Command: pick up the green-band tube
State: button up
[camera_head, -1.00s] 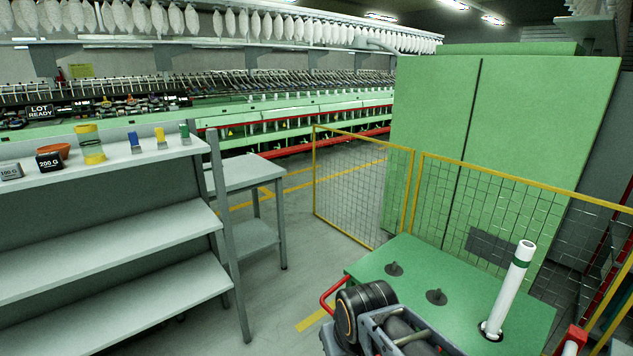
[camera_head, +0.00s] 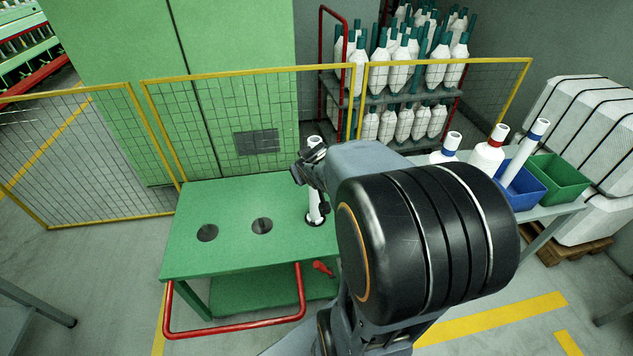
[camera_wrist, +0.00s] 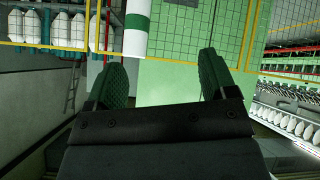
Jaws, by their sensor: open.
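The green-band tube (camera_head: 315,203) is white and stands upright at the right end of the green cart top (camera_head: 235,190). My gripper (camera_head: 308,167) is at its upper part and covers its band in the head view; its open top end shows above. In the wrist view the green-band tube (camera_wrist: 137,42) shows its green band and one end. My gripper (camera_wrist: 162,68) is open and empty there, with the tube nearer the left finger. I cannot tell whether the tube is between the fingers or beyond their tips.
Two dark empty holders are on the cart top, left (camera_head: 207,232) and middle (camera_head: 261,225). A yellow mesh fence (camera_head: 250,115) stands behind. To the right, a table holds a blue bin (camera_head: 522,190), a green bin (camera_head: 560,180) and other banded tubes. A bobbin rack (camera_head: 395,95) stands behind the fence.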

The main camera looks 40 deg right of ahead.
jog(key=d+f+n+t+y+p, duration=0.25)
jog(key=d+f+t+y, duration=0.2)
jog(key=d, duration=0.65)
jog(key=p+x, duration=0.2)
jog(key=x, duration=1.1)
jog(key=shift+w+a+r+m, duration=0.2)
jog(key=shift+w+a+m, duration=0.1)
jog(key=shift+m, duration=0.15)
jog(key=shift+t, duration=0.25)
jog(key=c, duration=1.4)
jog(key=shift+r, duration=0.1)
